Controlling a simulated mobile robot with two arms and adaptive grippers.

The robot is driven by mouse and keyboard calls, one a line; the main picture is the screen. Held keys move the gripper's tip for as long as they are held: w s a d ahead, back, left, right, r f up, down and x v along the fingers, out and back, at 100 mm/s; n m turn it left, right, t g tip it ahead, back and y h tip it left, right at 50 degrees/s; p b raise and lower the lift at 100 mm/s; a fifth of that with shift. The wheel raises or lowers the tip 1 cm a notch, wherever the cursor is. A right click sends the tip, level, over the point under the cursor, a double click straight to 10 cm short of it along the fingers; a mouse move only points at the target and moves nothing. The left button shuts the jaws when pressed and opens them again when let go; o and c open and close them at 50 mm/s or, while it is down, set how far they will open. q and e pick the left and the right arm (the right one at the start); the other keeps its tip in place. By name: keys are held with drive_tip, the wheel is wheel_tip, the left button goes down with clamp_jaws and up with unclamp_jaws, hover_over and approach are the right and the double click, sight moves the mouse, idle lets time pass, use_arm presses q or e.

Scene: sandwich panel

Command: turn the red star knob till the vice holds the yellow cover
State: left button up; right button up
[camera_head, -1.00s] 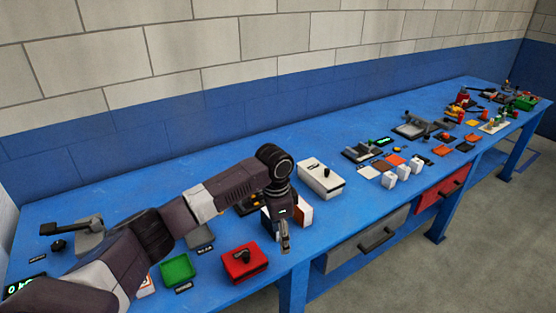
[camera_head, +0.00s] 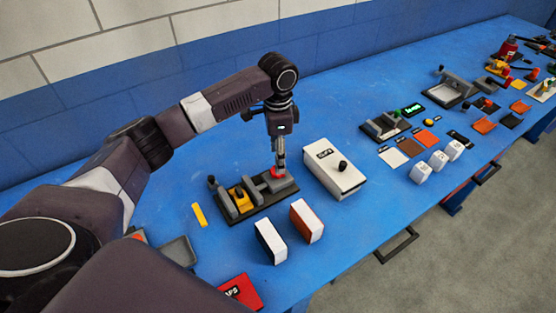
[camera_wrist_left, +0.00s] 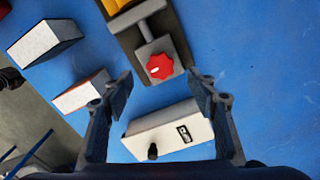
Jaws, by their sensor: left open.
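The grey vice (camera_head: 234,209) stands on a dark base on the blue bench, with a yellow piece (camera_head: 240,197) between its jaws. Whether the jaws touch that piece I cannot tell. The red star knob (camera_head: 278,173) is at the vice's right end; it shows whole, with a white mark, in the left wrist view (camera_wrist_left: 160,67). My left gripper (camera_head: 280,164) points down over the knob. In the left wrist view my left gripper (camera_wrist_left: 161,78) is open and empty, its fingers apart on either side of the knob. The exact height gap is unclear. My right gripper is out of view.
A white box with a black knob (camera_head: 337,168) stands close right of the vice. Two upright blocks, one white and black (camera_head: 270,241), one orange and white (camera_head: 307,221), stand in front. A loose yellow strip (camera_head: 199,214) lies left of the vice. The bench behind is clear.

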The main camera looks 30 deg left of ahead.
use_arm(q)
drive_tip(key=f, duration=0.2)
drive_tip(key=shift+s+f, duration=0.2)
drive_tip(key=shift+f, duration=0.2)
drive_tip(key=shift+w+f+p, duration=0.25)
drive_tip(key=shift+f+p, duration=0.1)
drive_tip(key=shift+f, duration=1)
drive_tip(key=c, duration=1.2)
drive_tip(key=shift+o, duration=0.2)
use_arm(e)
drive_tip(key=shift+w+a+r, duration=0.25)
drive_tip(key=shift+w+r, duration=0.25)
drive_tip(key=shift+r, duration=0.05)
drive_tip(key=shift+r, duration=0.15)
